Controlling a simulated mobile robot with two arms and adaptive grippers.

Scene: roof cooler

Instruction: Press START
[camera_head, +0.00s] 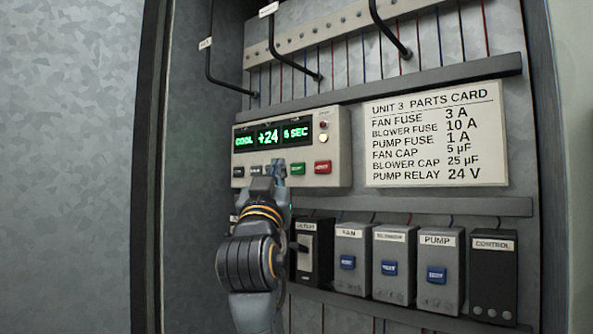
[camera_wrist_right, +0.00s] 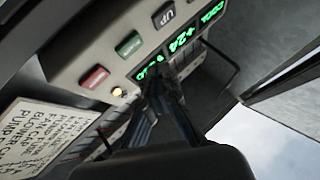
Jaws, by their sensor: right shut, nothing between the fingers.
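The control panel (camera_head: 340,150) is a pale box with a green-lit display (camera_head: 271,137) reading "COOL +24 6 SEC". A green button (camera_head: 298,169) sits in its lower row, left of a red button (camera_head: 322,167); their labels are too small to read surely. In the wrist view the green button (camera_wrist_right: 128,43) lies between the red button and a grey "UP" button (camera_wrist_right: 165,15). My right gripper (camera_head: 276,171) is shut and empty, its tips in front of the button row just left of the green button. Whether they touch the panel I cannot tell. My left gripper is out of view.
A row of modules stands below, including FAN (camera_head: 351,258), PUMP (camera_head: 437,270) and CONTROL (camera_head: 492,275). A parts card (camera_head: 436,134) is right of the panel. Black bent rods (camera_head: 390,30) jut out above. The cabinet's left edge (camera_head: 150,170) is close by.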

